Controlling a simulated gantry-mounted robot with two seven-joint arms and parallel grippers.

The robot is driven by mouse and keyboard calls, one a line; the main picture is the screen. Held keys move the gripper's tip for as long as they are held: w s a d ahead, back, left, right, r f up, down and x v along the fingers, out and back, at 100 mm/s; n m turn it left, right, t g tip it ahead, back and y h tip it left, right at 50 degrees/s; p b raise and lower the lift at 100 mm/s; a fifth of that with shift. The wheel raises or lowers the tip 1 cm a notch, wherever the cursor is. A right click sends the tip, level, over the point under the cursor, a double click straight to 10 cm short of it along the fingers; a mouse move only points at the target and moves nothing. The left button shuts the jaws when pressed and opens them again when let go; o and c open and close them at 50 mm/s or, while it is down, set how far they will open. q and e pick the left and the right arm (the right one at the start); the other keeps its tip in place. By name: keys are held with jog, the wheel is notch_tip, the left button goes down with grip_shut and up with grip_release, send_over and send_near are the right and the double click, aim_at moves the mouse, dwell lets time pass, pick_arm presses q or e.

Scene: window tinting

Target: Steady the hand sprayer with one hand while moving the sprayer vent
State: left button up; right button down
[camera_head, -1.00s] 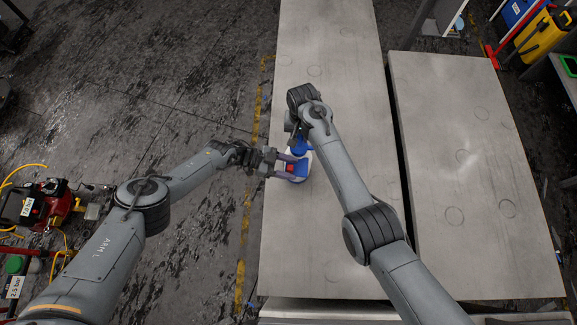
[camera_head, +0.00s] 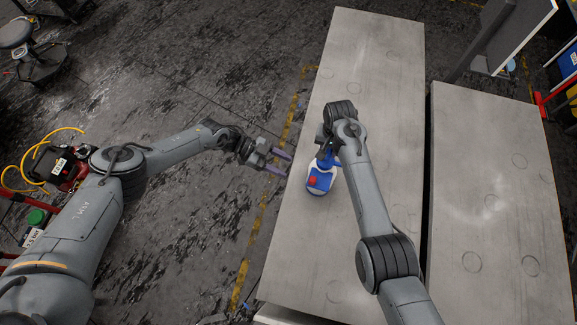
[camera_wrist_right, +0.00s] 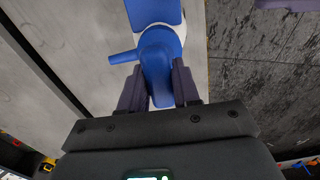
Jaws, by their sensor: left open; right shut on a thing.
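The hand sprayer (camera_head: 320,183) stands near the left edge of the grey table in the head view. It has a white and blue body with a small red piece, likely the sprayer vent (camera_head: 312,181), on its near side. My right gripper (camera_wrist_right: 158,90) is shut on the blue upper part of the sprayer (camera_wrist_right: 156,62), seen in the right wrist view. In the head view my right arm partly covers this grip. My left gripper (camera_head: 284,166) is open and empty, to the left of the sprayer and apart from it. Its fingers point toward the sprayer.
The grey table (camera_head: 300,265) is otherwise bare. A dark gap separates it from a second bare grey table (camera_head: 490,200) on the right. A red machine with a yellow hose (camera_head: 62,165) and a stool (camera_head: 28,45) are on the floor at left.

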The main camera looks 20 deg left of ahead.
dwell(0.4)
jog(key=c, duration=0.7)
grip_release()
jog(key=shift+c, duration=0.2)
jog(key=shift+o, duration=0.3)
jog(key=o, duration=0.7)
